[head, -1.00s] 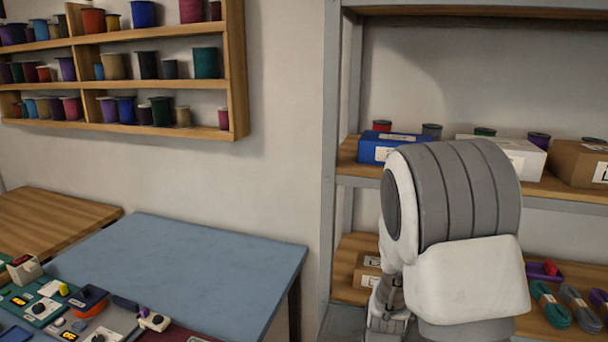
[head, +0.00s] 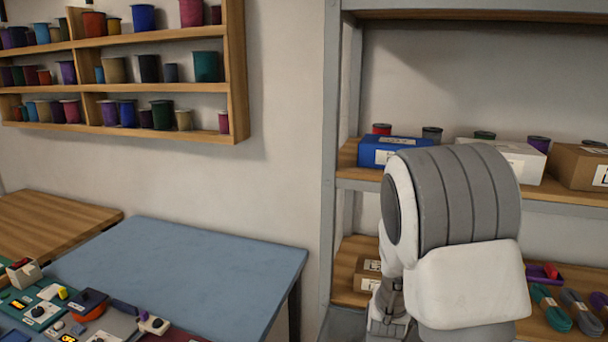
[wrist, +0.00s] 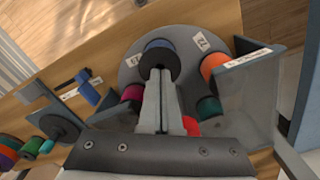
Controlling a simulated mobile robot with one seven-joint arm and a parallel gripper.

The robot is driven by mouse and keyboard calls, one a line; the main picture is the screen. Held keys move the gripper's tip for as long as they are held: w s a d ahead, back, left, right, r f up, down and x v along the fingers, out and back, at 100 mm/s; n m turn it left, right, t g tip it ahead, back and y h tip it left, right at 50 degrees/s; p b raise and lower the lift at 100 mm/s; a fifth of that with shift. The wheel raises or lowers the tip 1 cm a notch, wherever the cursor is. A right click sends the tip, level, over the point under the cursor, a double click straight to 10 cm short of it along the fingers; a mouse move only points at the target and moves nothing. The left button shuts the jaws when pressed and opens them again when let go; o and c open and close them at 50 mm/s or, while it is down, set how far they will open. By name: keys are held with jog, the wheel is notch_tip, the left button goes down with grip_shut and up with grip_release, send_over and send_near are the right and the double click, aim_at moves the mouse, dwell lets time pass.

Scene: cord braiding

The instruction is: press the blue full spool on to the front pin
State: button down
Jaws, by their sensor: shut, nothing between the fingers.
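In the wrist view, my gripper (wrist: 160,76) is shut and empty, its two fingers together. The tips are right at a spool with a dark grey round flange (wrist: 159,62) and a blue part (wrist: 158,44) behind it. I cannot tell if the tips touch it. The spool is by a round grey plate (wrist: 128,70) with small white labels. The pin under the spool is hidden, so how far down it sits cannot be told. In the head view my arm hides the work area and the fingertips.
Around the plate are a magenta spool (wrist: 131,93), an orange spool (wrist: 213,65) and a teal spool (wrist: 208,108). A grey labelled panel (wrist: 248,90) stands close on the right. A grey bracket with a disc (wrist: 62,128) stands left.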

jog(key=shift+f+b, duration=0.7)
jog(key=shift+f, duration=0.1)
dwell(0.6)
jog(key=shift+r, duration=0.1)
notch_tip(320, 180, up, 8)
jog(key=p, duration=0.7)
dwell(0.4)
jog(key=s+a+r+n+t+y, duration=0.1)
jog(key=s+r+n+t, duration=0.25)
jog(key=r, duration=1.25)
jog(key=s+d+r+n+t+h, duration=0.1)
jog(key=s+r+n+t, duration=0.1)
jog(key=s+r+n, duration=0.4)
jog(key=s+r, duration=0.4)
jog(key=r, duration=0.1)
jog(key=shift+s, duration=0.2)
jog(key=shift+w+f, duration=0.1)
